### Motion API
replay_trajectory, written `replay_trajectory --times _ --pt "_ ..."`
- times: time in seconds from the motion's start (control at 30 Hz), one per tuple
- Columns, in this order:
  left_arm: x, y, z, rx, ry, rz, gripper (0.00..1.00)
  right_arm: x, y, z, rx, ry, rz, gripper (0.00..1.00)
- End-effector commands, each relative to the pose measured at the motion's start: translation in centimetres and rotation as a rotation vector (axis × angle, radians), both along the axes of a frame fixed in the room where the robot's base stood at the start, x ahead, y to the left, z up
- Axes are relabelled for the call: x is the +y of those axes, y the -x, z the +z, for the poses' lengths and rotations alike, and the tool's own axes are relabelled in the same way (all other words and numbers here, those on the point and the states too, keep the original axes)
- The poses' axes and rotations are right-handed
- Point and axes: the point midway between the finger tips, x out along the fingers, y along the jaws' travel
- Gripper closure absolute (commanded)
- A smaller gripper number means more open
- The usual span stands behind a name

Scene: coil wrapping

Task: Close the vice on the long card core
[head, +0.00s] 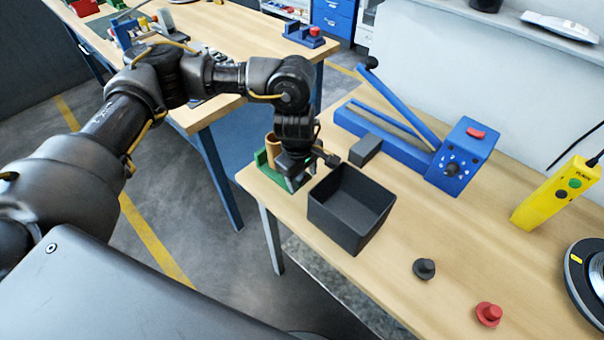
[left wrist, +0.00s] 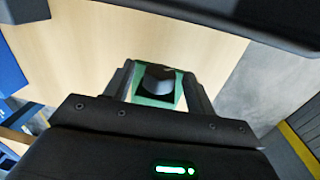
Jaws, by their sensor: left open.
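The green vice (head: 262,160) stands at the near left corner of the wooden workbench, partly hidden behind my left gripper. The brown card core (head: 272,143) stands upright at the vice, and its lower part is hidden. My left gripper (head: 292,182) points down beside the vice, on its right. In the left wrist view its two fingers are apart, with a dark rounded knob (left wrist: 157,80) and a green part of the vice (left wrist: 158,101) showing between them. I cannot tell whether the fingers touch the knob. My right gripper is not in view.
An open black bin (head: 338,232) stands close to the right of my left gripper. A grey block (head: 365,149) and a blue lever machine (head: 462,158) lie behind it. A black knob (head: 424,268), a red knob (head: 488,313) and a yellow control box (head: 556,194) are farther right.

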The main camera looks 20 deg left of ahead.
Motion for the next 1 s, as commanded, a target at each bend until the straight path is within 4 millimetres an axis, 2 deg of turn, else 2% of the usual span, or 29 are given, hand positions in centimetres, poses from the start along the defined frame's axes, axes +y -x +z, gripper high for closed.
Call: replay_trajectory --times 0.27,0.6,0.73,1.0 --pt "-0.01 -0.03 -0.09 -0.001 0.000 0.000 0.46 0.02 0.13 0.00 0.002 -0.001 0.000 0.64" --pt "0.00 -0.02 -0.07 -0.001 0.000 0.000 0.89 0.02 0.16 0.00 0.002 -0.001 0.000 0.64" --pt "-0.07 -0.12 0.02 0.022 -0.011 -0.001 0.89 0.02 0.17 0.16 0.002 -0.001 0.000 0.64" --pt "-0.15 -0.35 -0.04 0.196 -0.081 0.001 0.89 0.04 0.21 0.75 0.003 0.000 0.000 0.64"
